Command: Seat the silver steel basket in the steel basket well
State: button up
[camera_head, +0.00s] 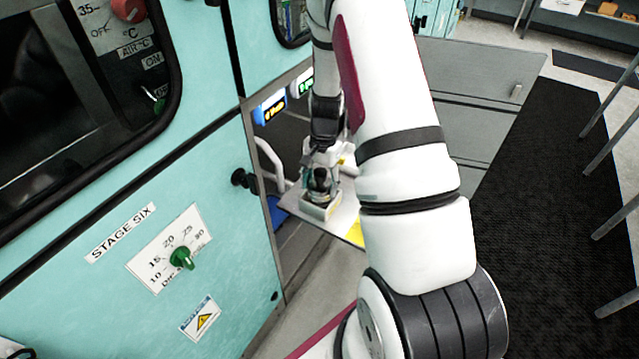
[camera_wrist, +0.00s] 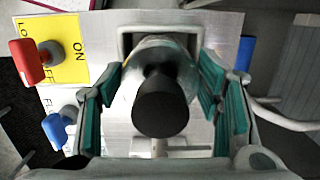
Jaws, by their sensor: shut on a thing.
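My gripper (camera_head: 320,170) reaches down over a pale metal plate in the head view. In the wrist view its teal-padded fingers (camera_wrist: 160,105) stand left and right of a silver body (camera_wrist: 150,55) topped by a round black knob (camera_wrist: 162,108). I take this for the steel basket, and my gripper is shut on it. A square light-grey rim (camera_wrist: 125,38), apparently the well, shows behind the silver body. In the head view a pale box-like rim (camera_head: 318,212) sits below the gripper. The basket's lower part is hidden, so its depth in the well cannot be told.
The metal plate (camera_wrist: 222,35) carries a red lever (camera_wrist: 28,60) by a yellow ON label (camera_wrist: 78,50) and a blue lever (camera_wrist: 55,130). A pale bent rail (camera_head: 268,155) runs left of the plate. The teal cabinet (camera_head: 130,270) stands close on the left.

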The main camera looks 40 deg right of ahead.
jog(key=shift+f, duration=0.2)
jog(key=o, duration=1.4)
jog(key=shift+o, duration=0.2)
jog(key=shift+r, duration=0.1)
